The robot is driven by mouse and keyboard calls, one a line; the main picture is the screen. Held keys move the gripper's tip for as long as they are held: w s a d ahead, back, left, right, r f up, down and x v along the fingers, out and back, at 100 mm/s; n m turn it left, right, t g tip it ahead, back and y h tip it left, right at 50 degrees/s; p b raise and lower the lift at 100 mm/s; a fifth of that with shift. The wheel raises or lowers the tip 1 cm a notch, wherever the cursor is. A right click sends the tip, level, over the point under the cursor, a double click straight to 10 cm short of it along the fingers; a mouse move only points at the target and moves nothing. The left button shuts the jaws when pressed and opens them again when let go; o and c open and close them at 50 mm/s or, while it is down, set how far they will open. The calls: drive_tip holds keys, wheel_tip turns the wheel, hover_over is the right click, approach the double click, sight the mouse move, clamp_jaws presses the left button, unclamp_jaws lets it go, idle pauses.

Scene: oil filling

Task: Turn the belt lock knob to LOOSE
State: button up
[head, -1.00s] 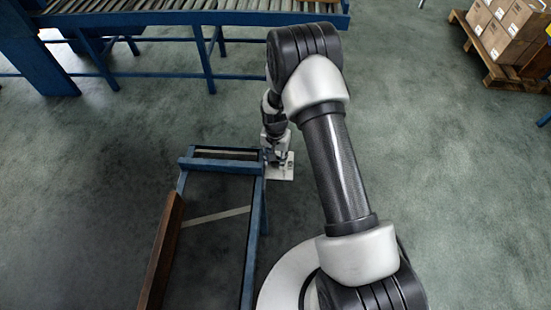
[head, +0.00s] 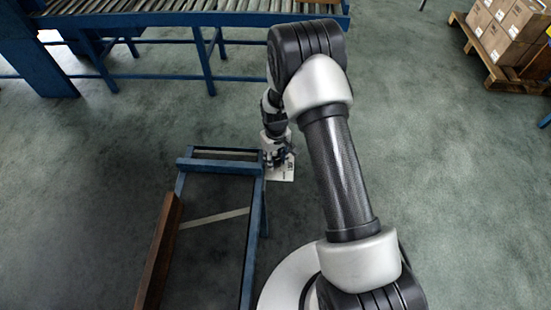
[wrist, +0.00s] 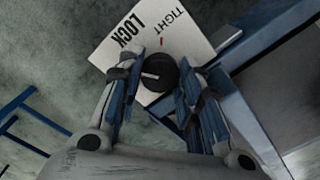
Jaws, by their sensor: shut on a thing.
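The belt lock knob (wrist: 160,74) is a round black knob with a white pointer line. In the wrist view it stands in front of a white plate (wrist: 105,50) printed with LOCK and TIGHT, with a small red mark near TIGHT. The pointer line lies nearly level in the picture, toward the knob's left side. My gripper (wrist: 163,78) has a finger on each side of the knob and is shut on it. In the head view my gripper (head: 277,158) is at the plate (head: 285,174), beside the blue frame's corner; the knob is hidden there. The word LOOSE is not visible.
The blue frame (head: 222,167) stands left of my gripper, with a brown beam (head: 158,253) along its left side. A roller conveyor (head: 190,20) crosses the back. Boxes on a pallet (head: 505,70) stand at the far right. The floor right of my arm is clear.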

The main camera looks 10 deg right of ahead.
sight(275, 160)
drive_tip(key=shift+n, duration=0.8)
drive_tip(key=o, duration=1.1)
wheel_tip(275, 160, up, 12)
drive_tip(key=shift+r, duration=0.1)
idle(0.4)
